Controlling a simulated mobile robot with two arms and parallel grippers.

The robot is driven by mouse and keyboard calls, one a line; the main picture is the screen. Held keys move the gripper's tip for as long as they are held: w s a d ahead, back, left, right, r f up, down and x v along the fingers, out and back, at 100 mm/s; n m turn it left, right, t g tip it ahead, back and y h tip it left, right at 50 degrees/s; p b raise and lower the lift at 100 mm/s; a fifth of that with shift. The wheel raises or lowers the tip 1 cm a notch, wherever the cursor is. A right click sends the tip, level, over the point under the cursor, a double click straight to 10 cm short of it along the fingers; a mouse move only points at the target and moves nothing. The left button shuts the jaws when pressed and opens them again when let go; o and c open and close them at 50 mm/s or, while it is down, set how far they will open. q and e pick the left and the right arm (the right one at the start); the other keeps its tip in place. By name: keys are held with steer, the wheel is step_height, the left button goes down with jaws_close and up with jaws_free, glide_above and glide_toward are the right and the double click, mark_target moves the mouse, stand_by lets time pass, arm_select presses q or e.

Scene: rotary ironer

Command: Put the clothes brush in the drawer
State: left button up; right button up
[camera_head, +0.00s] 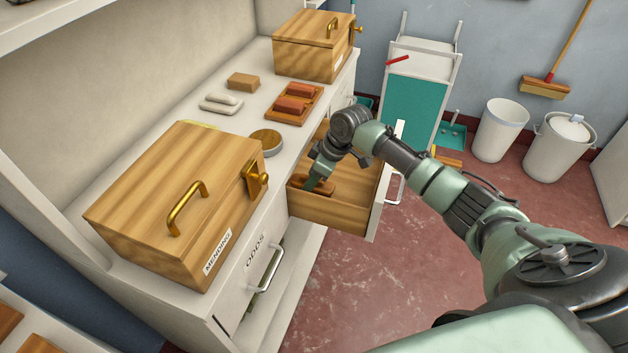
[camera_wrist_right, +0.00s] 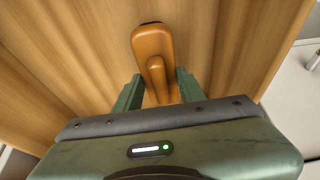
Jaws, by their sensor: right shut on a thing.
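The clothes brush (camera_wrist_right: 153,45) is a brown wooden piece with a raised grip. It is between the fingers of my right gripper (camera_wrist_right: 158,90), which is shut on it. In the head view the right gripper (camera_head: 313,184) reaches down into the open wooden drawer (camera_head: 345,213), with the brush (camera_head: 325,188) at its fingertips inside the drawer walls. I cannot tell whether the brush touches the drawer floor. The drawer is pulled out from the white cabinet, and its white front with a handle faces right. My left gripper is not in view.
On the counter stand a wooden MENDING box (camera_head: 170,200), a second wooden box (camera_head: 315,45), a round tin (camera_head: 267,142) and a tray with reddish blocks (camera_head: 293,104). A shut ODDS drawer (camera_head: 252,270) is nearer. Bins (camera_head: 500,130) stand on the red floor at right.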

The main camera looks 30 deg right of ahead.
steer(key=shift+s+d+f, duration=0.1)
steer(key=shift+s+f, duration=0.05)
steer(key=shift+f, duration=0.35)
steer(key=shift+d, duration=0.1)
steer(key=o, duration=1.2)
steer(key=v, duration=1.2)
steer(key=shift+r, duration=0.1)
